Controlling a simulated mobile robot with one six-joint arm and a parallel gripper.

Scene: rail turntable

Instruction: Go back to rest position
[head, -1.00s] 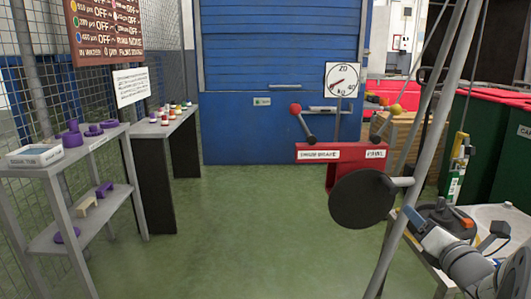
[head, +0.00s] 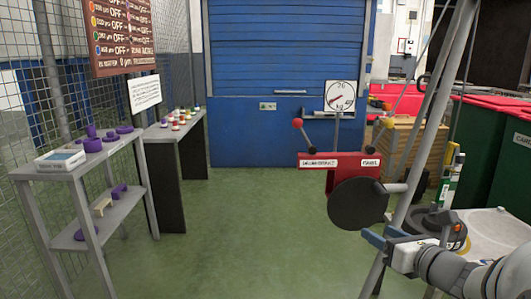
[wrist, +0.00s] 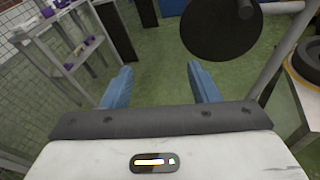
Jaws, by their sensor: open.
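My gripper (head: 372,236) is at the lower right of the head view, at the end of my arm, with its blue fingers pointing left. In the wrist view, the two blue fingers (wrist: 160,85) stand wide apart with only green floor between them. The gripper is open and empty. The disc also shows beyond the fingers in the wrist view (wrist: 220,28).
A red lever stand (head: 345,168) with a dial (head: 340,96) stands mid-right, beside slanting grey poles (head: 425,130). A grey shelf (head: 112,215) with purple parts is at left. A white-topped table (head: 495,232) is at right. The green floor (head: 240,220) in the middle is clear.

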